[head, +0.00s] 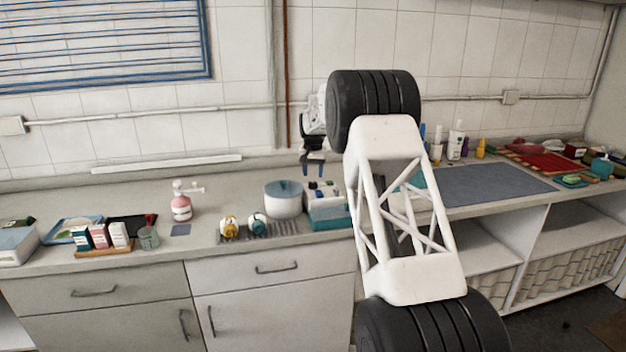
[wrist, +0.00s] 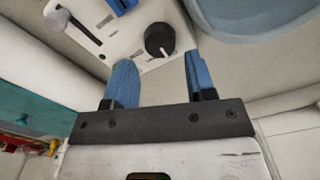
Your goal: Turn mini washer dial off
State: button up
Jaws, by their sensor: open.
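The mini washer has a white round tub with a blue lid (head: 283,187) on the counter. A white control panel (wrist: 125,38) shows in the wrist view, with a round black dial (wrist: 159,39), a lever and a blue part on it. A small light mark shows at the dial's lower edge. My gripper (wrist: 158,72) has blue fingertips, is open and empty, and points at the panel. The dial is just beyond the tips, roughly between them; contact is not visible. In the head view my gripper (head: 314,168) hangs above the washer's right side; the dial cannot be made out there.
A teal box-like part (head: 330,217) adjoins the tub. A yellow item (head: 229,226) and a teal item (head: 257,223) lie on the drain grooves in front. A grey-blue mat (head: 490,184) lies to the right. My arm hides some counter.

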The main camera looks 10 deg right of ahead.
aim_at(313, 183)
jog(key=shift+r, duration=1.75)
jog(key=shift+s+r, duration=0.1)
jog(key=shift+s+r, duration=0.2)
jog(key=s+a+r+n, duration=0.15)
jog(key=s+r, duration=0.35)
jog(key=s, duration=0.7)
jog(key=s+a+r+t, duration=0.15)
jog(key=s+r, duration=0.35)
jog(key=s, duration=0.7)
jog(key=s+a+r+n, duration=0.1)
jog(key=s+a+r, duration=0.3)
jog(key=s, duration=0.8)
jog(key=s+f, duration=0.3)
jog(key=s, duration=1)
jog(key=s+a+f+n, duration=0.1)
jog(key=s+f, duration=0.2)
jog(key=s, duration=1)
jog(key=s+f+t, duration=0.1)
jog(key=s+f, duration=0.2)
jog(key=s, duration=1)
jog(key=shift+s+a+n, duration=0.2)
jog(key=shift+s+n, duration=0.1)
jog(key=shift+n, duration=0.05)
